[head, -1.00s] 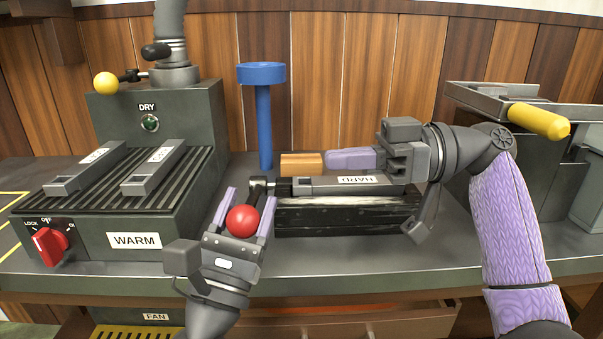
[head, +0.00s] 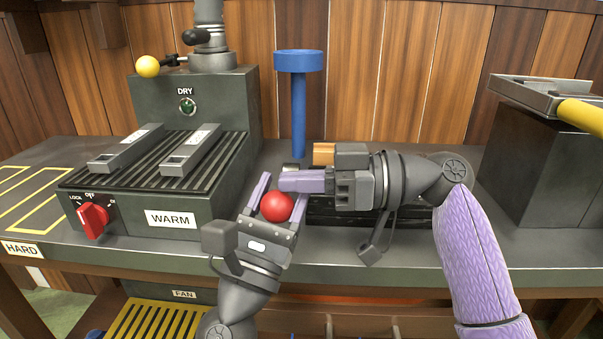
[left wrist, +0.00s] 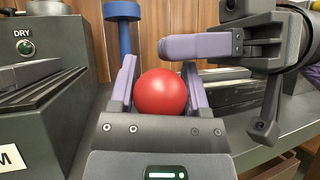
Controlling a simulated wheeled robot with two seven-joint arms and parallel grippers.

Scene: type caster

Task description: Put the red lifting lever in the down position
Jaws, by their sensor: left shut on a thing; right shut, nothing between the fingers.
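The red ball knob of the lever (head: 277,206) sits between the fingers of my left gripper (head: 282,190); the left wrist view also shows the red knob (left wrist: 160,92) there, with a finger on each side. The lever's stem is mostly hidden by my grippers. My right gripper (head: 284,182) is shut and empty. Its fingers point left, just behind and above the red knob, in front of the black slatted block (head: 325,212). In the left wrist view the right gripper (left wrist: 192,46) is behind and above the knob, at the upper right.
A blue post with a round top (head: 299,95) stands behind the knob. The dark WARM/DRY machine (head: 230,195) is close on the left, with two metal trays on its ribbed top. Another dark machine with a yellow handle (head: 580,113) stands at the right. The bench front is clear.

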